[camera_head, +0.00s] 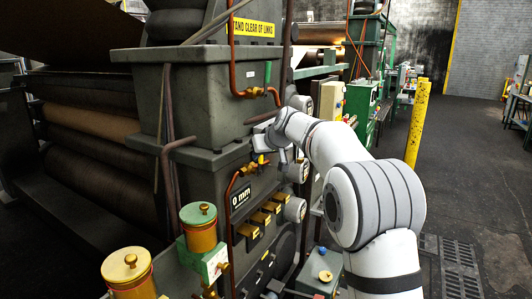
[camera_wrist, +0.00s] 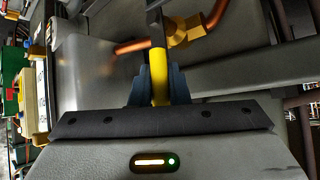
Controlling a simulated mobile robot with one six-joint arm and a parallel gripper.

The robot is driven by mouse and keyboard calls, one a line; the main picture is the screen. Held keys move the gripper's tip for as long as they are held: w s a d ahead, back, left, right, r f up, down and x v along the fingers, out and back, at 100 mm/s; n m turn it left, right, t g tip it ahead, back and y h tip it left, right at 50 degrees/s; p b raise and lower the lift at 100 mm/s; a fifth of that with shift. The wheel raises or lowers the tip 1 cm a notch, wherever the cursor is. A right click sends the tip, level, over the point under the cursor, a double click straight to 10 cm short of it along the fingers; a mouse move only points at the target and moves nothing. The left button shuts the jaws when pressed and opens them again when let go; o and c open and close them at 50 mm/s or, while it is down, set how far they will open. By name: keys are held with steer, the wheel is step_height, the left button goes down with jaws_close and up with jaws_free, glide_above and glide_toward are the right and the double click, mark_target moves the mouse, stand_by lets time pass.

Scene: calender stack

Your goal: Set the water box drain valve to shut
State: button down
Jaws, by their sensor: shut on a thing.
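The valve with a yellow handle sits low on the front of the grey water box (camera_head: 195,95). In the head view a bit of its yellow handle (camera_head: 261,159) shows just below my gripper (camera_head: 265,146). In the wrist view my gripper (camera_wrist: 159,88) is shut around the yellow handle (camera_wrist: 159,70), with a dark finger on each side. The brass valve body (camera_wrist: 187,31) is beyond the fingers, with a copper pipe (camera_wrist: 132,47) running left from it. I cannot tell the handle's exact angle to the pipe.
A second valve with a green handle (camera_head: 268,72) is higher on the box. A yellow post (camera_head: 417,122) stands right; the floor beyond is open.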

steer(key=shift+f, duration=0.35)
steer(key=c, duration=1.8)
jaws_free()
steer(key=shift+c, duration=0.2)
steer(key=o, duration=0.5)
steer(key=shift+r, duration=0.15)
steer(key=shift+c, duration=0.2)
steer(key=shift+s+r, duration=0.1)
steer(key=shift+s+d+r, duration=0.1)
steer(key=shift+d+r, duration=0.05)
steer(key=b+v, duration=0.2)
steer(key=v, duration=0.5)
steer(key=shift+s, duration=0.1)
